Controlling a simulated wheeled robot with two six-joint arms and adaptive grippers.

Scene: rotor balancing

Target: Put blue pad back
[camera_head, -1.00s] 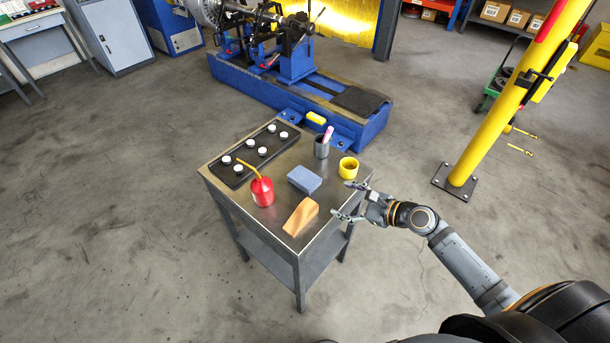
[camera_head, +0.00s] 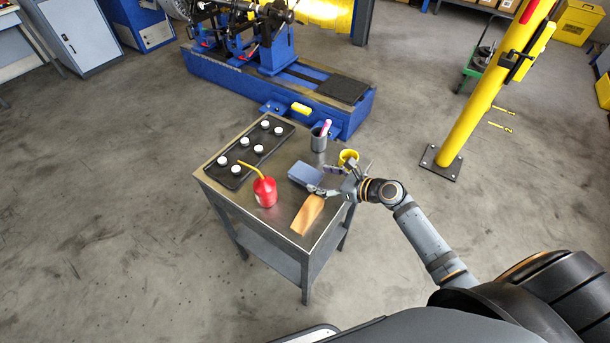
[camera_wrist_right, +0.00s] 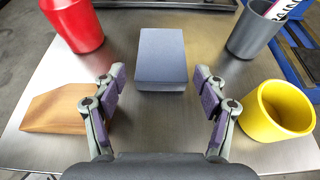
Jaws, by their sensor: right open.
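The blue pad (camera_head: 304,174) lies flat on the metal table top (camera_head: 240,205), near its middle. In the right wrist view the blue pad (camera_wrist_right: 161,58) sits straight ahead, centred beyond the fingertips. My right gripper (camera_head: 336,181) is at the table's right side, close to the pad. Its fingers (camera_wrist_right: 160,92) are spread open with nothing between them, and the pad appears just in front of them. My left gripper does not show.
A yellow cup (camera_wrist_right: 277,110) stands right of my gripper and an orange-brown block (camera_wrist_right: 58,112) left. A red oil can (camera_head: 264,191), a grey pen cup (camera_head: 319,139) and a black tray (camera_head: 234,178) with several white pieces share the table. A blue machine (camera_head: 270,90) stands behind.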

